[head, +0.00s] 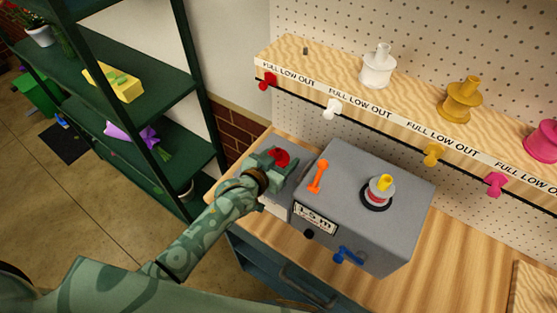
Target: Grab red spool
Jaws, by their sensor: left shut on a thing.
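The red spool (280,156) is at my left gripper (274,162), over the left end of the wooden workbench beside the grey machine. The left gripper is shut on the red spool; its fingers hide part of it. On the shelf above, the place over the red knob holds only a small dark peg (305,50). My right gripper is not in view.
The grey machine (345,200) has an orange lever (318,176), a blue lever (347,256) and a yellow-topped spindle. White (377,68), yellow (461,101) and pink (543,142) spools stand on the shelf. A dark green rack (135,75) is at left.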

